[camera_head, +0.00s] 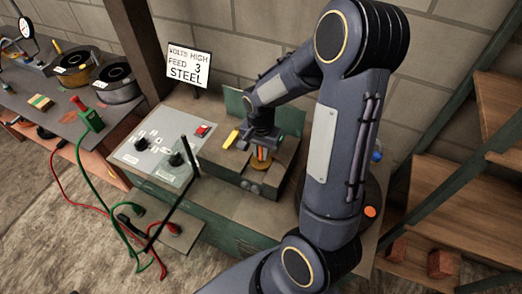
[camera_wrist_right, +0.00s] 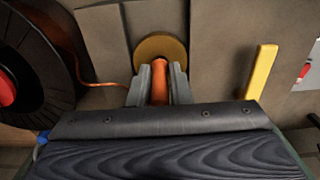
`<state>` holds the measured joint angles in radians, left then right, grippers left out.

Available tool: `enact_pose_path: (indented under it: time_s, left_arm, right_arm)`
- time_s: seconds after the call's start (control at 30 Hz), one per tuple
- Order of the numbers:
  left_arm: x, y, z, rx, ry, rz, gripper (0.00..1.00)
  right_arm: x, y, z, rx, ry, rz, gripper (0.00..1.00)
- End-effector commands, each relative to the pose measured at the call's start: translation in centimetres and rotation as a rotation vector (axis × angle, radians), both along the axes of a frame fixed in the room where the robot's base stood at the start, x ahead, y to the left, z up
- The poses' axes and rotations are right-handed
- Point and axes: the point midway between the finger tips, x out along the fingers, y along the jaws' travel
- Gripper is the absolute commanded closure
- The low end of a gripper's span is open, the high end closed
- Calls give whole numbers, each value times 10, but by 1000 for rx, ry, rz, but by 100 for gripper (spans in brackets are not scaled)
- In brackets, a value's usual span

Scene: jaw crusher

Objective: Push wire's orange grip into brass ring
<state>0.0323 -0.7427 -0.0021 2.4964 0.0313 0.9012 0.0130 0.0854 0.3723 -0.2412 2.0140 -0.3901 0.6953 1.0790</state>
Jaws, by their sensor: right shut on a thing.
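My right gripper (camera_head: 262,154) is over the bench machine in the head view, shut on the wire's orange grip (camera_head: 262,152). In the right wrist view the orange grip (camera_wrist_right: 160,85) stands between the two grey fingers of the right gripper (camera_wrist_right: 160,88). The brass ring (camera_wrist_right: 160,46) lies just beyond the fingertips, in line with the grip; it also shows below the gripper in the head view (camera_head: 261,164). The grip's far end meets the ring's face in the picture; its depth inside is unclear. A thin orange wire (camera_wrist_right: 108,84) runs off left. My left gripper is out of view.
A yellow bar (camera_wrist_right: 262,70) stands right of the ring in the wrist view. A dark spool (camera_wrist_right: 35,75) is at left. In the head view, a control panel (camera_head: 155,145) with a red switch and a black lever (camera_head: 172,200) stand left of the gripper.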

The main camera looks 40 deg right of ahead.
Motion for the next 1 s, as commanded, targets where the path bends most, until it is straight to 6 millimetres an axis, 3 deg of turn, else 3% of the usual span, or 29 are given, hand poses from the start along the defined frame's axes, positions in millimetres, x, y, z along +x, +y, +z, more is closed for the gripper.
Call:
enact_pose_path:
  time_s: [0.87,0.9,1.0]
  left_arm:
    - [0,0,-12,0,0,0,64]
    - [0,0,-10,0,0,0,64]
    - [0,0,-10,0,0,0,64]
  right_arm:
    - [0,0,-13,0,0,1,100]
    - [0,0,-12,0,-1,1,77]
    - [0,0,-12,0,0,1,64]
